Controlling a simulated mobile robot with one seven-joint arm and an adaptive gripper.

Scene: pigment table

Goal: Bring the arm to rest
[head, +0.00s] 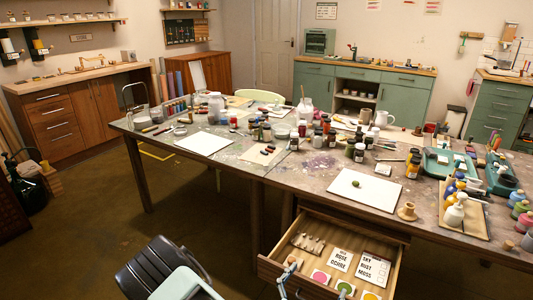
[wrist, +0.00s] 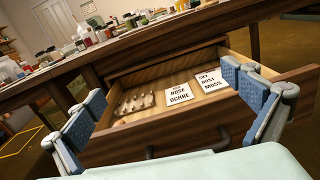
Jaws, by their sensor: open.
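My gripper (wrist: 168,108) is open, its two blue-padded fingers spread wide in the wrist view with nothing between them. It is in front of the pulled-out wooden drawer (wrist: 150,125) of the work table. In the head view my arm enters at the bottom, and part of a finger shows by the drawer's front left corner. The open drawer (head: 282,221) holds a card reading rose and ochre (head: 340,260) and a card reading sky, rust and moss (head: 372,268). Pink (head: 320,276), green (head: 345,287) and yellow (head: 370,296) round pigments lie near its front.
The work table (head: 300,180) is crowded with jars and bottles. A white sheet (head: 367,190) with a small green lump lies above the drawer; another white sheet (head: 205,143) lies at left. The drawer juts out over the floor. Open floor (head: 95,210) lies left of the table.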

